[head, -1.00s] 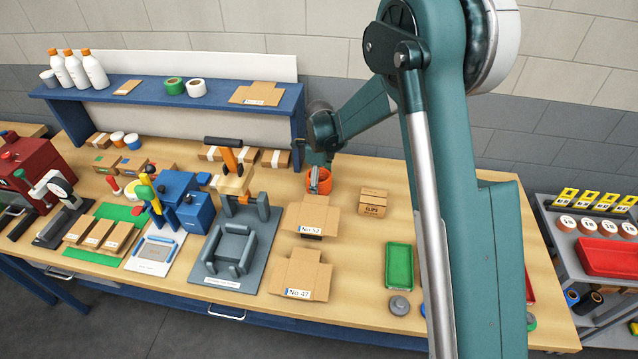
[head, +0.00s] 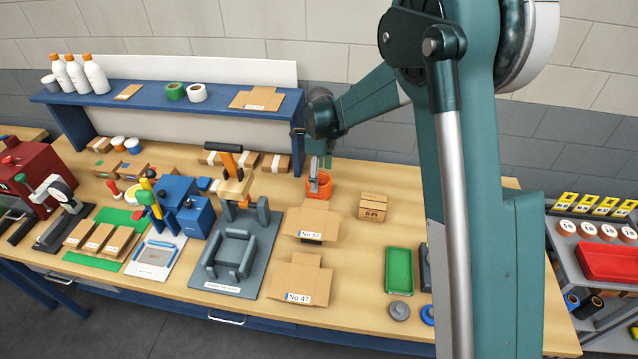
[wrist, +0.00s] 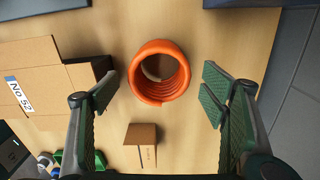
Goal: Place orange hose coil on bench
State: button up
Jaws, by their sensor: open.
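The orange hose coil (head: 319,191) stands on the wooden bench (head: 460,205), behind the No 52 carton. It also shows in the wrist view (wrist: 177,84) as a stacked ring seen from above, with a hollow middle. My gripper (head: 318,184) is right at the coil in the head view and partly covers it. In the wrist view my gripper (wrist: 160,88) is open, with one finger pad to each side of the coil. Gaps show between both pads and the coil. Their height relative to the coil is hard to tell.
A small brown carton (head: 372,207) stands right of the coil. The open No 52 carton (head: 312,222) lies in front of it. A blue shelf (head: 215,104) stands behind to the left. A green tray (head: 399,270) is nearer the front.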

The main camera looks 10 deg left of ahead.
jog(key=shift+r, duration=3.1)
jog(key=shift+d, duration=0.1)
jog(key=shift+s+d+r, duration=0.15)
jog(key=shift+d+r, duration=0.2)
jog(key=shift+r, duration=0.1)
jog(key=s+d+r+n+t, duration=0.2)
jog(key=s+d+r+n, duration=0.3)
jog(key=s+d+r, duration=0.4)
jog(key=s+d+r+n+t, duration=0.1)
jog(key=s+d+r+n, duration=0.4)
jog(key=d+r, duration=0.55)
jog(key=s+d+f+n+t, duration=0.1)
jog(key=s+d+n+t, duration=0.1)
jog(key=s+d+n, duration=0.2)
jog(key=s+d+f+n+t, duration=0.2)
jog(key=s+d+n, duration=0.3)
jog(key=s+d, duration=0.6)
jog(key=s, duration=0.9)
jog(key=shift+d, duration=0.3)
